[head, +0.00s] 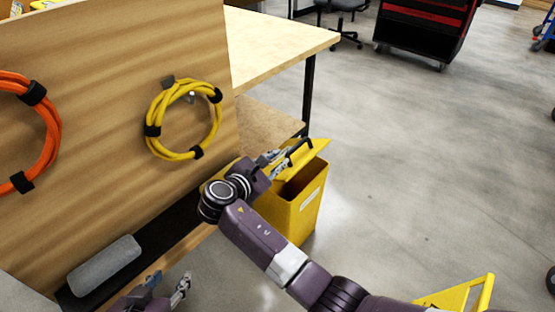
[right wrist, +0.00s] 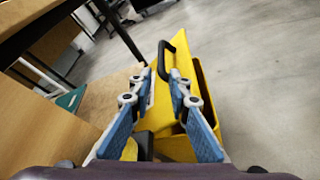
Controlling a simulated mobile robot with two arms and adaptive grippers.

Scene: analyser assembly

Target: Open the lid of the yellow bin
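The yellow bin (head: 306,208) stands on the floor beside the wooden table. Its yellow lid (head: 312,157) is tilted up, with a dark opening showing beneath it. The lid also shows in the right wrist view (right wrist: 178,98). A black handle (head: 300,147) sits on the lid. My right gripper (head: 274,160) is at the handle side of the lid. In the right wrist view its fingers (right wrist: 161,75) are apart, with the handle (right wrist: 163,58) just ahead between the tips; contact is unclear. My left gripper (head: 168,284) is open and empty at the bottom left.
A wooden panel (head: 90,130) on the left holds an orange cable coil (head: 50,130) and a yellow cable coil (head: 153,112). A table (head: 270,45) stands behind the bin. Another yellow object (head: 455,296) is at the bottom right. The floor right of the bin is clear.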

